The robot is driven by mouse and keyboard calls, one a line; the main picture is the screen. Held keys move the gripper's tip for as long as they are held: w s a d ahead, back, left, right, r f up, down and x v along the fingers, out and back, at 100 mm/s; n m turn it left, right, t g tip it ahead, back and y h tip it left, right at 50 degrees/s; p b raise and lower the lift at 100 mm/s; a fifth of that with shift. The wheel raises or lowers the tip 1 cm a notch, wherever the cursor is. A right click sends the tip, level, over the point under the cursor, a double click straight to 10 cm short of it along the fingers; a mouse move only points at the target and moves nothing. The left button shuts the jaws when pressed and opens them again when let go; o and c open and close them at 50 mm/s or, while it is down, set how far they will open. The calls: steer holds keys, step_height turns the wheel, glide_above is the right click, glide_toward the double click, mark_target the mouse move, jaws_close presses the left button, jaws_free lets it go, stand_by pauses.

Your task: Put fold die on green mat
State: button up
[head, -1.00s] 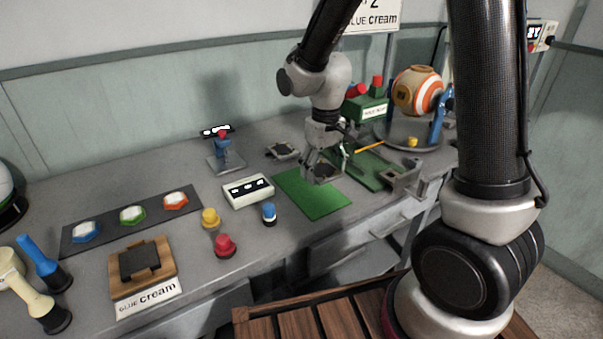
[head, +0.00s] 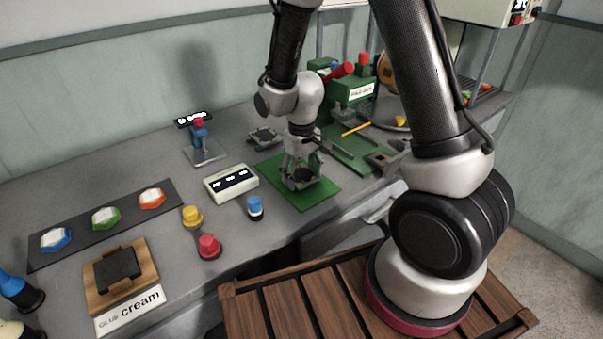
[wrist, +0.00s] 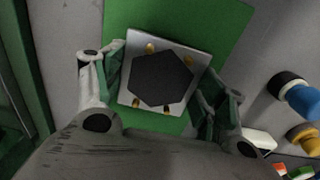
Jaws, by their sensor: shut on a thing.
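The fold die, a square metal plate with a dark hexagon and brass pins, is between my gripper's fingers in the wrist view (wrist: 160,82). My gripper (head: 300,182) is shut on it, with one finger at each side. In the head view the gripper and die are over the middle of the green mat (head: 318,197), low and close to it. The mat also shows around the die in the wrist view (wrist: 185,18). I cannot tell whether the die touches the mat. In the head view the fingers hide most of the die.
A white box with black displays (head: 231,184) and a blue button (head: 255,208) stand left of the mat. Another metal piece (head: 263,137) lies behind it. A green press (head: 350,95) with a green base stands at the right.

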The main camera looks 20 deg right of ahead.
mark_target(302, 175)
steer(key=o, duration=1.2)
steer(key=shift+f, duration=0.1)
steer(key=shift+c, duration=0.2)
step_height(302, 175, up, 12)
steer(key=s+d+r+m+t, duration=0.3)
steer(key=s+d+r, duration=1.1)
steer(key=s, duration=0.5)
step_height(302, 175, up, 3)
steer(key=shift+s+d+f+m+t, duration=0.15)
steer(key=shift+m+t, duration=0.15)
steer(key=shift+t, duration=0.3)
